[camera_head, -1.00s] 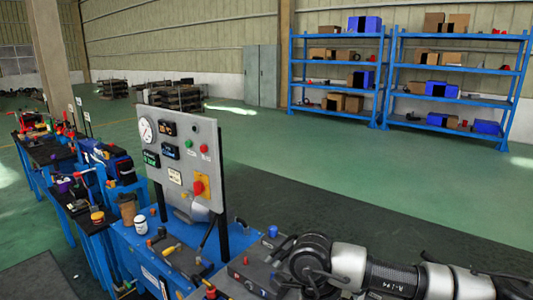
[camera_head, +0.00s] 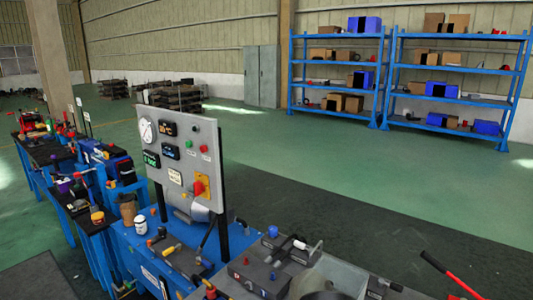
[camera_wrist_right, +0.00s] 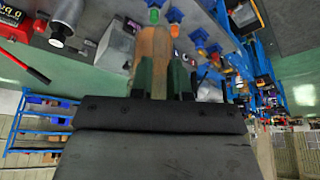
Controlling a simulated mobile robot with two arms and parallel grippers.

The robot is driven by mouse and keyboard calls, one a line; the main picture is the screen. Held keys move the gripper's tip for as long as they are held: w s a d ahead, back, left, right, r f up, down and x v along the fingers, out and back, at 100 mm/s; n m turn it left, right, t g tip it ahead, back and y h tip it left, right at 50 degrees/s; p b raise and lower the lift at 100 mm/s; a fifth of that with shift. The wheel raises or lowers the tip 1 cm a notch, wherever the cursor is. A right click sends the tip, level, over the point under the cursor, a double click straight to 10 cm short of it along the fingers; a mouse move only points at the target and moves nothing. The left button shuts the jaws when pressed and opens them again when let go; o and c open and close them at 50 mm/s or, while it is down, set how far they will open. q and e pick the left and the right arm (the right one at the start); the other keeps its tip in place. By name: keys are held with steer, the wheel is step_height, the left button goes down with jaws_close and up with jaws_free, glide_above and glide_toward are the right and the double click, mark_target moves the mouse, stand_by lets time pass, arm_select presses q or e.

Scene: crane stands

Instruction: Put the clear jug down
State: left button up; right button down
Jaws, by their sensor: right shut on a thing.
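In the right wrist view, my right gripper (camera_wrist_right: 167,80) is shut on a tan-brown thing (camera_wrist_right: 151,45) that stands out beyond the dark green fingers. Its lower part is hidden by the gripper, and I cannot tell whether it is the clear jug. In the head view, my right gripper is not clearly seen. My left gripper is in neither view.
A grey control panel (camera_head: 185,150) with a gauge stands upright on the blue bench (camera_head: 128,240). A red-handled tool (camera_head: 462,284) lies at the lower right. Blue shelves (camera_head: 335,62) with boxes stand at the back. Open green floor lies between.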

steer(key=w+d+f+b, duration=0.2)
steer(key=d+f, duration=0.1)
steer(key=d, duration=0.8)
steer(key=shift+d+f+b, duration=0.35)
steer(key=shift+f, duration=0.05)
steer(key=shift+s, duration=0.1)
